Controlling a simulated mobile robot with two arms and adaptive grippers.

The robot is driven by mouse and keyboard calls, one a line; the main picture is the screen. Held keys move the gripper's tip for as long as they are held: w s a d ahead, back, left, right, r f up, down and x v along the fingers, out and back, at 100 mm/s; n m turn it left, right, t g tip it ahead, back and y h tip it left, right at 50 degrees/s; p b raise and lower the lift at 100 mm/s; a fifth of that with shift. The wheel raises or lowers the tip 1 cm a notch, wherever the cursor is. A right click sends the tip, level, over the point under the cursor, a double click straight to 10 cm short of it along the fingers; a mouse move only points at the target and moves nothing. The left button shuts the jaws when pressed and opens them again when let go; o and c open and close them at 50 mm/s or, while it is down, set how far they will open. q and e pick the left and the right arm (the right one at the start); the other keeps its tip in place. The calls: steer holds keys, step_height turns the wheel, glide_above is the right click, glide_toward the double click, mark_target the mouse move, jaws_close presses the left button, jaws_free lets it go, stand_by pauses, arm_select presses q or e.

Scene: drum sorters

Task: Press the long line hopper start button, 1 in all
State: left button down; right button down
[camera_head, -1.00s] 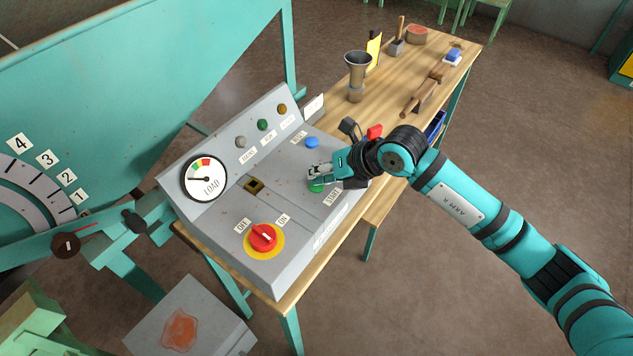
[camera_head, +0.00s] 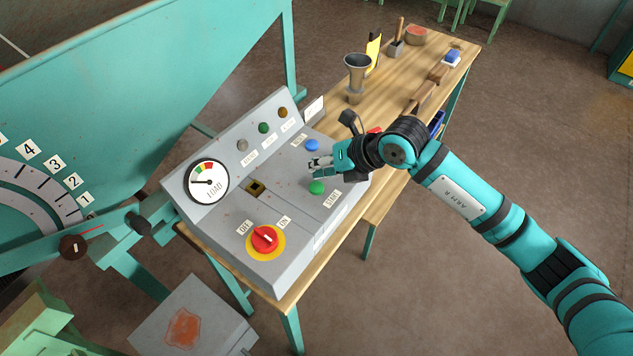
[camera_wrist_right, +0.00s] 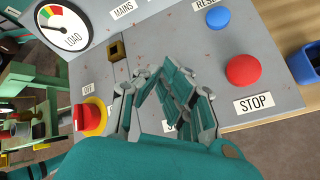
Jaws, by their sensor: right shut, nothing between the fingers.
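The green start button (camera_head: 317,188) shows on the sloped grey control panel (camera_head: 285,215), just above its START label (camera_head: 332,199). My right gripper (camera_head: 312,163) is shut and empty. In the head view its fingertips are just above the green button in the picture, apart from it, between it and the blue button (camera_head: 311,145). In the right wrist view the shut fingers (camera_wrist_right: 165,75) cover the green button and most of its label. My left gripper is not in view.
A red stop button (camera_wrist_right: 243,70) and the blue reset button lie close to the gripper. A red OFF/ON knob (camera_head: 265,240), a LOAD gauge (camera_head: 207,183) and a square socket (camera_head: 256,187) are also on the panel. A metal funnel (camera_head: 357,72) stands on the bench behind.

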mark_target(318, 184)
steer(key=shift+r+p, duration=0.95)
steer(key=shift+r, duration=0.9)
